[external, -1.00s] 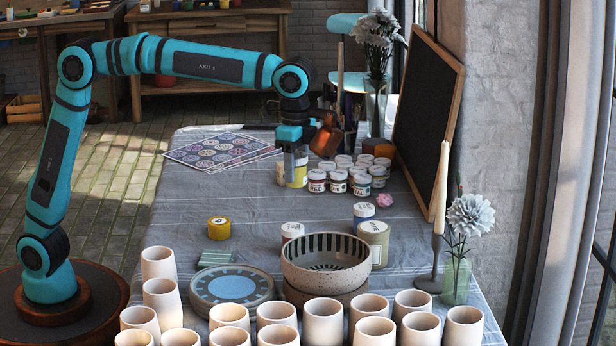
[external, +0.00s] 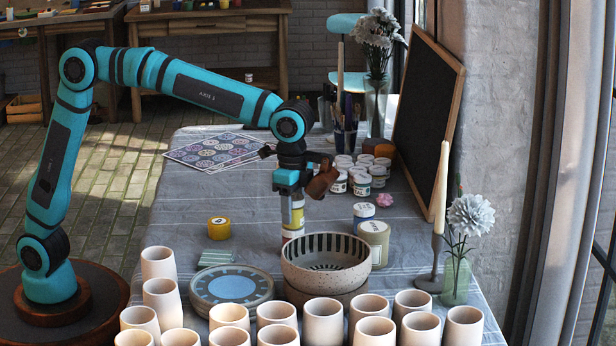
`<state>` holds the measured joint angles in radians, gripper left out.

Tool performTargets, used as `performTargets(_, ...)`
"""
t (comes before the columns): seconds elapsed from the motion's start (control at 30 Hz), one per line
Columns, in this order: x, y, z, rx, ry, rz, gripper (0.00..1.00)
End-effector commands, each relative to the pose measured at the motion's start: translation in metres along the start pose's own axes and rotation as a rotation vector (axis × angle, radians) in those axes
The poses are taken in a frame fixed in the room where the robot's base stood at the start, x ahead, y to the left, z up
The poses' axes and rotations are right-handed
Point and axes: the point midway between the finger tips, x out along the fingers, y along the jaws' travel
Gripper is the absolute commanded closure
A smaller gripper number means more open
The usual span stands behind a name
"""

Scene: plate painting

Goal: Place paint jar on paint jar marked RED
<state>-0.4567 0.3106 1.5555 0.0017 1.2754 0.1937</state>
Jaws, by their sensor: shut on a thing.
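My gripper (external: 291,195) points down and is shut on a small paint jar (external: 298,214) with a white and yellow side. The held jar is right above a lower jar (external: 291,234) with a reddish band, which stands on the table behind the speckled bowl. The lower jar's lid is hidden by the held jar. I cannot tell whether the two jars touch or a small gap is left. The lower jar's marking is too small to read.
A striped bowl (external: 326,268) stands close in front, with a blue plate (external: 231,287) to its left. Larger jars (external: 374,243) stand to the right, and a yellow jar (external: 219,228) to the left. Several pale cups (external: 323,322) line the front edge.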

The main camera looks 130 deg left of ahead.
Motion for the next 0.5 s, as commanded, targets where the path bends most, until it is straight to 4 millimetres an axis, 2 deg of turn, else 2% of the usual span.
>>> performTargets(0.33,0.0023,0.0,0.0001,0.0,0.0,0.0,0.77)
performTargets(0.37,0.0023,0.0,0.0001,0.0,0.001,0.0,0.48)
performTargets(0.43,0.0021,0.0,0.0,0.0,0.001,0.0,0.34)
performTargets(0.47,0.0021,0.0,0.0,0.0,0.001,0.0,0.3)
performTargets(0.5,0.0021,0.0,0.0,0.0,0.001,0.0,0.3)
